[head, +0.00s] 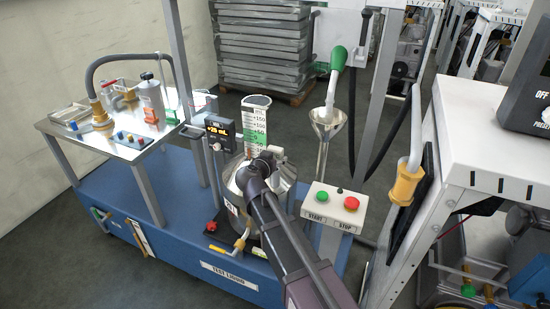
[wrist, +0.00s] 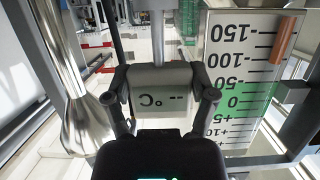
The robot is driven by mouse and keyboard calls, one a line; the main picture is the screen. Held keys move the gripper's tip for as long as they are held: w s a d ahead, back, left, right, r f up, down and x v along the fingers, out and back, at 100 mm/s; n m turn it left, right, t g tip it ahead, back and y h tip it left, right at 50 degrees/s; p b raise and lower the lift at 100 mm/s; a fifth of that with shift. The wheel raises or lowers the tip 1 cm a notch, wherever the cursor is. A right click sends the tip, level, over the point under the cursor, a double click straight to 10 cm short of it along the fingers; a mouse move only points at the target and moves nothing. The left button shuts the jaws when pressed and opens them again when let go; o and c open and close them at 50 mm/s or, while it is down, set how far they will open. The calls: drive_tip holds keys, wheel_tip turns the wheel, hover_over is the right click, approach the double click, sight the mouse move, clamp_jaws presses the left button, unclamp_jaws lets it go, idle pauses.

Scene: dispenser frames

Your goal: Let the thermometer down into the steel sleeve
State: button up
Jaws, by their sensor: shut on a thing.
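The thermometer (wrist: 163,92) is in the wrist view, a grey head with a "°C" display showing dashes and a pale stem (wrist: 158,28) running toward the top of the picture. My gripper (wrist: 161,104) is shut on its head, a dark finger on each side. In the head view my gripper (head: 266,160) is over the steel vessel (head: 284,180), in front of the graduated scale, and hides the thermometer. I cannot pick out the steel sleeve for certain in either view. The stem's tip is not clear.
The green and white scale (head: 256,122) stands close behind my gripper and shows upside down in the wrist view (wrist: 243,85). A steel funnel (head: 327,122) with a green-handled nozzle (head: 338,58) stands to the right.

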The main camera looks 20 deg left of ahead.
drive_tip(key=shift+f, duration=0.3)
idle(0.4)
drive_tip(key=o, duration=1)
drive_tip(key=shift+o, duration=0.2)
drive_tip(key=shift+r, duration=0.1)
wheel_tip(320, 180, up, 12)
drive_tip(key=p, duration=1.1)
drive_tip(key=shift+f, duration=0.25)
idle(0.5)
